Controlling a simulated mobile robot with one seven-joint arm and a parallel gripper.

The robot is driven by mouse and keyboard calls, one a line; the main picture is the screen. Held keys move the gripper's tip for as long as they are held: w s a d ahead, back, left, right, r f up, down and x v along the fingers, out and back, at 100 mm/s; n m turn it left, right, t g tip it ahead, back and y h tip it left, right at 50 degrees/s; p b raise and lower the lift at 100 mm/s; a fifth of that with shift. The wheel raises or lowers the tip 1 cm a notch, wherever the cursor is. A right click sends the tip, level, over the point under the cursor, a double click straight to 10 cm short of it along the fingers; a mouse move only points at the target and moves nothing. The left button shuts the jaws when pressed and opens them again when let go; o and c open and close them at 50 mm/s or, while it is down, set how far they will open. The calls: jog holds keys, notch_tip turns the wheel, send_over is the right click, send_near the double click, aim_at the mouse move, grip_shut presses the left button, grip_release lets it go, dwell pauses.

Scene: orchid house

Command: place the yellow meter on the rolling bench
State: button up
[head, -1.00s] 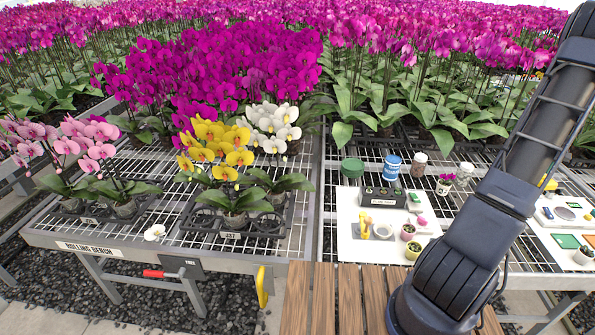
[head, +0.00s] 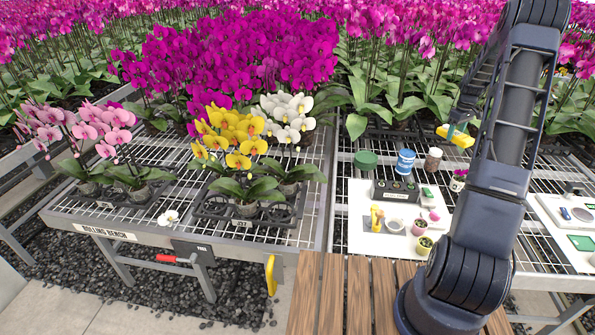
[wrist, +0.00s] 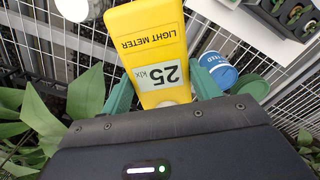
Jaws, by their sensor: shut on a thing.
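The yellow light meter (head: 459,139) is in my gripper (head: 452,131), held in the air above the right-hand bench, beside the arm. In the wrist view the meter (wrist: 146,40) shows its "LIGHT METER" label and a "25 klx" display between the green fingers of my gripper (wrist: 163,88). The rolling bench (head: 110,232) is at the left in the head view, with its name on the front rail. Its wire top carries potted pink orchids (head: 105,150) and a black tray (head: 208,209) with yellow and white orchids.
A white fallen flower (head: 168,217) lies near the rolling bench's front edge. Bare mesh shows around the tray. Tall magenta orchids (head: 235,65) crowd behind.

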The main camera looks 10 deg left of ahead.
jog(key=w+a+n, duration=0.2)
jog(key=a, duration=0.7)
jog(key=w+a+n, duration=0.1)
jog(key=w+a, duration=0.2)
jog(key=a, duration=0.7)
jog(key=n, duration=0.8)
send_over(297, 170)
notch_tip(297, 170, down, 20)
jog(key=shift+a+r, duration=0.1)
jog(key=shift+a, duration=0.05)
jog(key=o, duration=1.1)
jog(key=shift+c, duration=0.2)
